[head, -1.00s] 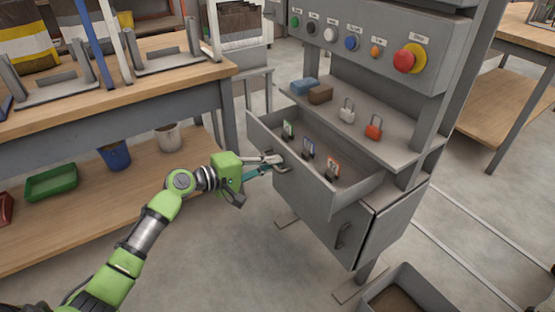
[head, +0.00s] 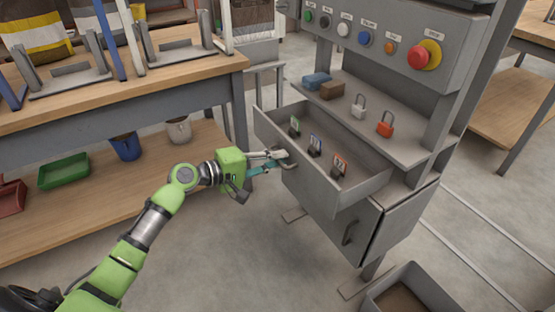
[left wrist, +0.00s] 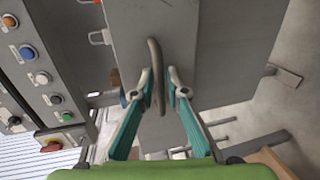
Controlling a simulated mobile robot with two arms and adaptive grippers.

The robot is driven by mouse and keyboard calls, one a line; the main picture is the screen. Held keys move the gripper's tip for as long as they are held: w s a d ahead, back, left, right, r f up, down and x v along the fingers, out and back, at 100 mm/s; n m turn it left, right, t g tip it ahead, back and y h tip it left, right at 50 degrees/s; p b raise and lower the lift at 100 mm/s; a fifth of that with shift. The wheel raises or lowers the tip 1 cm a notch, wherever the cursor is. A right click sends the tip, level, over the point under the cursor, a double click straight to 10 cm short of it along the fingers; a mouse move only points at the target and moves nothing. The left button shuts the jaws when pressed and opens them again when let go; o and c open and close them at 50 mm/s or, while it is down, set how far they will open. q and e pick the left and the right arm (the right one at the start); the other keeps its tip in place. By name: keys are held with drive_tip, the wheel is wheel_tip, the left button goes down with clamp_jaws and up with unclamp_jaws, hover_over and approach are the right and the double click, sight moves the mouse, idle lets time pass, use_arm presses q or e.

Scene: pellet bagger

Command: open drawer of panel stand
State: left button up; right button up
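The grey panel stand (head: 440,130) stands right of centre in the head view. Its drawer (head: 365,197) is pulled well out and shows several small tagged items inside. My left gripper (head: 277,161) is at the drawer front and is shut on the drawer's bar handle (head: 291,166). In the left wrist view the handle (left wrist: 156,75) lies between the two teal fingers (left wrist: 158,90), in front of the flat drawer front (left wrist: 195,45). My right gripper is not in view.
A cabinet door with its own handle (head: 350,230) is below the drawer. A grey bin (head: 425,285) stands on the floor at lower right. A workbench (head: 120,105) with a lower shelf is at left.

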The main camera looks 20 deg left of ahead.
use_arm(q)
drive_tip(key=v, duration=1.1)
drive_tip(key=shift+s+a, duration=0.25)
drive_tip(key=shift+s, duration=0.1)
